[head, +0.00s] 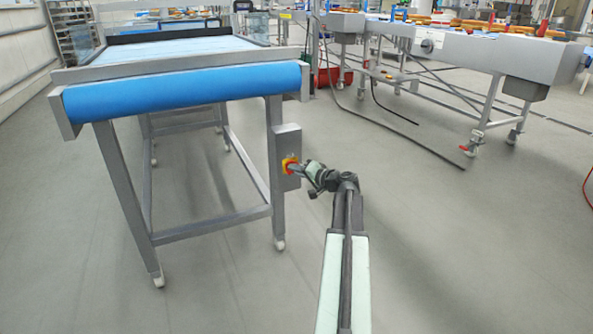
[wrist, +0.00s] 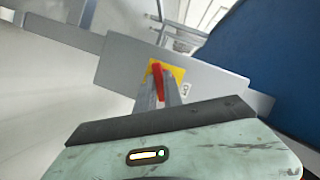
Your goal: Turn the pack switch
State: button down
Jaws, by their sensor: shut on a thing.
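The pack switch is a red handle on a yellow plate (head: 288,164), mounted on a grey box (head: 287,140) on the right front leg of the blue conveyor. In the wrist view the red handle (wrist: 158,80) stands over the yellow plate (wrist: 177,72) on the grey box (wrist: 125,65). My gripper (head: 298,168) reaches the switch from the right. In the wrist view my gripper (wrist: 166,92) has its fingers on the red handle, shut on it. The fingers hide part of the handle and plate.
The blue conveyor (head: 185,90) stands on grey legs with wheels, just left of my arm. A second conveyor line (head: 500,55) stands at the back right. Hoses lie on the floor there. The grey floor (head: 470,240) to the right is clear.

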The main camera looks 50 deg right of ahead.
jog(key=shift+a+n+g+h+p, duration=0.1)
jog(key=shift+n+g+h+p, duration=0.3)
jog(key=shift+n+p, duration=0.5)
jog(key=shift+n+g+h+p, duration=0.4)
jog(key=shift+n+p, duration=0.2)
jog(key=shift+n, duration=0.5)
jog(key=c, duration=1.5)
grip_release()
jog(key=shift+o, duration=0.2)
jog(key=p+v, duration=0.2)
jog(key=v, duration=0.6)
jog(key=shift+p, duration=0.3)
